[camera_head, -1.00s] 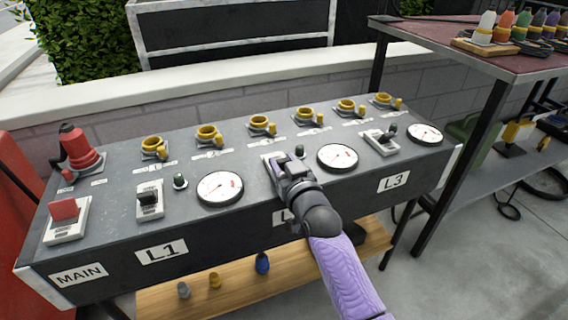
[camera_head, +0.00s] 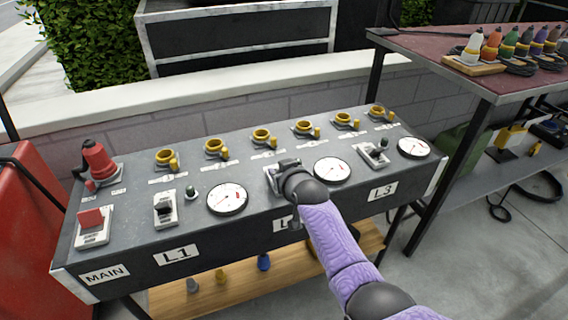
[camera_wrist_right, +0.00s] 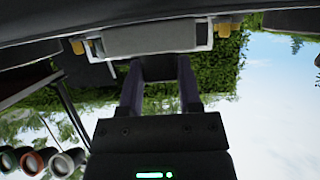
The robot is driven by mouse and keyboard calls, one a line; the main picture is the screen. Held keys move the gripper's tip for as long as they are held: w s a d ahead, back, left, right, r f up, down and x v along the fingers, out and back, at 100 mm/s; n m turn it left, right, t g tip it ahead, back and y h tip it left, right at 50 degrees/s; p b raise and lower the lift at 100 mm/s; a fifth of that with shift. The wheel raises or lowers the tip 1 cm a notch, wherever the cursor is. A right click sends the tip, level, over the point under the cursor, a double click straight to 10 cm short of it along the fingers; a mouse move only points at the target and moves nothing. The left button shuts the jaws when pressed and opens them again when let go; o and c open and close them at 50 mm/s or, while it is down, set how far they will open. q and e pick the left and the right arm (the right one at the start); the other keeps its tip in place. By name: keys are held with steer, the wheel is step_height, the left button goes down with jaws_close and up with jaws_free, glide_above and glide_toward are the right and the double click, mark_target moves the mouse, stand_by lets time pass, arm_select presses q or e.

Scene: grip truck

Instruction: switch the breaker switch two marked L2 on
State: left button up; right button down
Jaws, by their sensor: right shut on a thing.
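The breaker panel (camera_head: 120,250) carries the labels MAIN, L1, a partly covered one and L3. My right gripper (camera_head: 281,167) is at the L2 breaker, between the L1 and L3 dials, and is shut on its switch. The gripper and wrist hide the lever, so its position cannot be told. A pale edge of the L2 switch plate (camera_head: 268,182) shows beside the gripper. In the right wrist view my two fingers (camera_wrist_right: 160,68) reach up to a grey block in a white frame (camera_wrist_right: 150,36). My left gripper is not in view.
The L1 switch (camera_head: 165,210) and red MAIN switch (camera_head: 93,226) are to the left, the L3 switch (camera_head: 373,153) to the right. Round dials (camera_head: 227,198) flank my gripper. Yellow-ringed sockets (camera_head: 262,138) line the back. A table with coloured plugs (camera_head: 500,45) stands at right.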

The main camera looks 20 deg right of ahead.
steer(key=shift+w+r+g, duration=0.2)
steer(key=shift+w+g, duration=0.15)
steer(key=shift+g, duration=0.45)
steer(key=shift+w+f+g+b, duration=0.25)
steer(key=shift+w+g+b, duration=0.05)
steer(key=shift+g, duration=0.6)
steer(key=shift+w+f+g+b, duration=0.25)
steer(key=shift+g+b, duration=0.65)
steer(key=shift+b, duration=0.25)
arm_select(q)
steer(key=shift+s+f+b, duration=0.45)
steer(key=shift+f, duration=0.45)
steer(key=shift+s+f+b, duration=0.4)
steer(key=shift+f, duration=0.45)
arm_select(e)
steer(key=shift+w+r+g, duration=0.15)
steer(key=shift+r+g, duration=0.1)
steer(key=shift+g, duration=0.35)
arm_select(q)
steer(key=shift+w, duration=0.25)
arm_select(e)
steer(key=shift+c, duration=1.4)
jaws_free()
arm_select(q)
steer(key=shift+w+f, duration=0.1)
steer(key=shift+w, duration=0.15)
